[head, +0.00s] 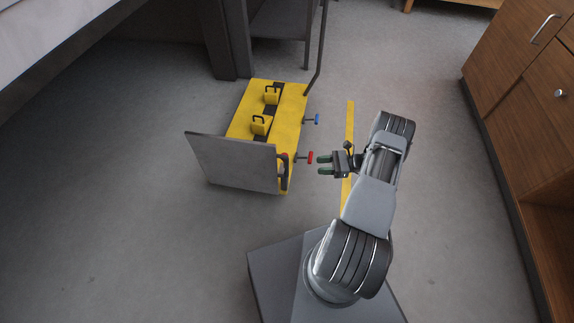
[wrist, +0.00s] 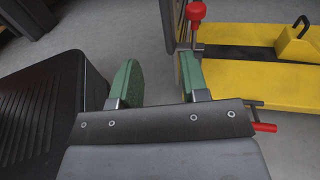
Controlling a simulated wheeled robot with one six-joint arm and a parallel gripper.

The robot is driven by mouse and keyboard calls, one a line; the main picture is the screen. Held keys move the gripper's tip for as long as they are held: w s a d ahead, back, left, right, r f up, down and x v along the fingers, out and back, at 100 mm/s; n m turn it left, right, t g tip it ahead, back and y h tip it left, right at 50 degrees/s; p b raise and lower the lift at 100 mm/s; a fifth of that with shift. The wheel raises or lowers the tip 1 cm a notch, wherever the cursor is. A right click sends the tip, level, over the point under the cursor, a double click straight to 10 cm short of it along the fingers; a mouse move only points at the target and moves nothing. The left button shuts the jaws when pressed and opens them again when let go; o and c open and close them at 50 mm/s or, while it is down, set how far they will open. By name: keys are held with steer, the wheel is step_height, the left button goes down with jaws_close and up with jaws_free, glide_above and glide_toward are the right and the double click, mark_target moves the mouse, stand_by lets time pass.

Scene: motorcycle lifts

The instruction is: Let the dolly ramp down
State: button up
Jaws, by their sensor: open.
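The yellow dolly (head: 290,105) stands on the floor left of my arm. Its grey ramp plate (head: 232,163) stands raised, slightly tilted, at the near end. A dark lever (head: 284,172) with a red top sits beside the ramp's right edge; a red ball knob (wrist: 196,11) shows just ahead of the right finger in the wrist view. A red handle (head: 308,157) on a rod sticks out of the dolly's side; it also shows in the wrist view (wrist: 264,127), right of the gripper. My gripper (head: 325,165) is open and empty, green fingers pointing at the dolly (wrist: 160,82).
A blue handle (head: 316,119) sticks out farther along the dolly's side. Two yellow blocks with black loops (head: 261,125) stand on its deck. Wooden cabinets (head: 535,90) line the right. A dark post (head: 225,45) stands behind the dolly. Floor left of the ramp is clear.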

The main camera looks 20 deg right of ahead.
mark_target(287, 162)
steer(key=shift+m+y, duration=0.3)
steer(key=x, duration=0.4)
steer(key=r+b+x, duration=0.1)
steer(key=x, duration=0.8)
steer(key=shift+w+a+r+b, duration=0.3)
steer(key=shift+w+r, duration=0.1)
steer(key=shift+w, duration=0.15)
jaws_close()
